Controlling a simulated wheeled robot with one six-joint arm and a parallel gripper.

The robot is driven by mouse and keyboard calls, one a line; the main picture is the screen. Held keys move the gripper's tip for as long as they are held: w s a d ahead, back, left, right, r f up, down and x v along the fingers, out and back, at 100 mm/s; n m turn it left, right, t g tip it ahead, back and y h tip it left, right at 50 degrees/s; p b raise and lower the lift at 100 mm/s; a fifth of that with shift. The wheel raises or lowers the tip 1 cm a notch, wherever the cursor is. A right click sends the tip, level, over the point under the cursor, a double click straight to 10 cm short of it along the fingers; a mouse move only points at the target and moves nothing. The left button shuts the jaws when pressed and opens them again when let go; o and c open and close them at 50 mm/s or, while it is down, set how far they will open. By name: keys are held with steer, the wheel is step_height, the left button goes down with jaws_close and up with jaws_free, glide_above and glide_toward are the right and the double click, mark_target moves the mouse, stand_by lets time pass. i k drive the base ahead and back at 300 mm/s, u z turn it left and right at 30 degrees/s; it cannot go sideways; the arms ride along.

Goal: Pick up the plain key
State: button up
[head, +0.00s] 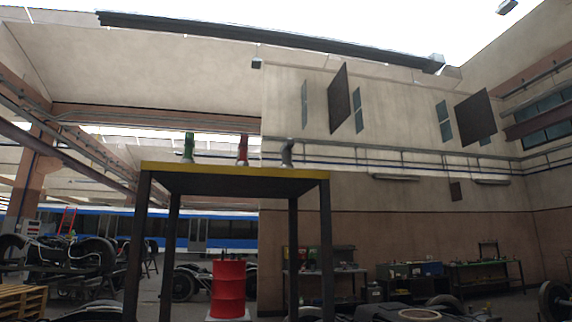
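A tall table (232,172) with a yellow edge and dark legs stands in front of me, seen from below its top. Three small upright things stand on it near the front edge: a green one (189,147) at left, a red one (243,149) in the middle and a plain grey one (287,153) at right. They are small, and I cannot tell for sure which is the plain key; the grey one has no bright colour. Their bases are partly hidden by the table edge. My gripper is not in view.
A red drum (228,289) stands beyond the table, between its legs. Wheelsets and bogie parts lie at left and lower right, with a wooden pallet (22,300) at lower left. Workbenches (485,274) line the back wall. A blue and white tram (215,229) stands behind.

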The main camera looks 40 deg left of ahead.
mark_target(285, 150)
steer(key=u, duration=0.35)
steer(key=i, duration=0.7)
steer(key=u, duration=0.6)
